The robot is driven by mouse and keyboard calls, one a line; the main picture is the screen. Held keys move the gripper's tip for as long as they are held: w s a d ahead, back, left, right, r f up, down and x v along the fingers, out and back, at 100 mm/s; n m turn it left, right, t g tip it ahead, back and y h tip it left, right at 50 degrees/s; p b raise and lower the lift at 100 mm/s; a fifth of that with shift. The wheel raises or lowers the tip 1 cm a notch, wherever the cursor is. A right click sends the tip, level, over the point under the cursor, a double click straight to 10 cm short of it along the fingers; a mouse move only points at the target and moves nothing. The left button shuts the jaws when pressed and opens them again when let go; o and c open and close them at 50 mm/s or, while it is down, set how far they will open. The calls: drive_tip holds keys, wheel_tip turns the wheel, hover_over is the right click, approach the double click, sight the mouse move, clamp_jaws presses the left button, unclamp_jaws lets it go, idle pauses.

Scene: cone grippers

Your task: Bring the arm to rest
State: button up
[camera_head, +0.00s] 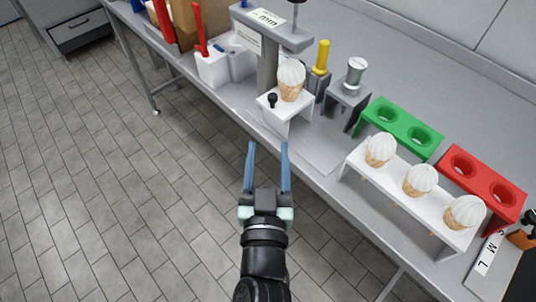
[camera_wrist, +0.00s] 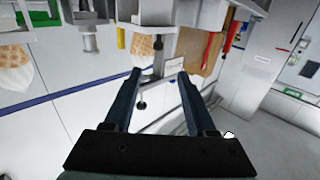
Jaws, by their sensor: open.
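My gripper (camera_head: 267,150) is open in the head view, with its two blue fingers spread and nothing between them. It is over the floor, short of the counter's front edge. In the wrist view my gripper (camera_wrist: 163,75) also shows open and empty, pointing toward the counter with its machine and cones. My arm reaches up from the bottom middle of the head view.
The grey counter (camera_head: 318,152) runs diagonally. A filled cone (camera_head: 291,80) stands at a small white stand (camera_head: 300,105). A white rack (camera_head: 440,208) holds three filled cones. Green (camera_head: 385,113) and red (camera_head: 468,166) holders look empty. The tiled floor at left is clear.

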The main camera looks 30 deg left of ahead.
idle(0.5)
drive_tip(key=w+d+r+t+p, duration=0.2)
drive_tip(key=w+r, duration=0.1)
drive_tip(key=r, duration=1.1)
drive_tip(key=w+d+r+t+p, duration=0.3)
drive_tip(key=r, duration=1)
drive_tip(key=s+d+r+m+t+h+p, duration=0.1)
drive_tip(key=s+d+r+t+h, duration=0.1)
drive_tip(key=r, duration=0.7)
drive_tip(key=s+d+r+m+t+h+p, duration=0.1)
drive_tip(key=s+d+r+m+t+h, duration=0.1)
drive_tip(key=r, duration=0.7)
drive_tip(key=s+d+r+m+t+h+p, duration=0.1)
drive_tip(key=s+d+r+m+t+h, duration=0.1)
drive_tip(key=d+r, duration=0.4)
wheel_tip(320, 180, up, 4)
drive_tip(key=shift+s+f+h+p, duration=0.15)
drive_tip(key=shift+s+h+p, duration=0.15)
drive_tip(key=shift+s+h, duration=0.6)
drive_tip(key=shift+a, duration=0.1)
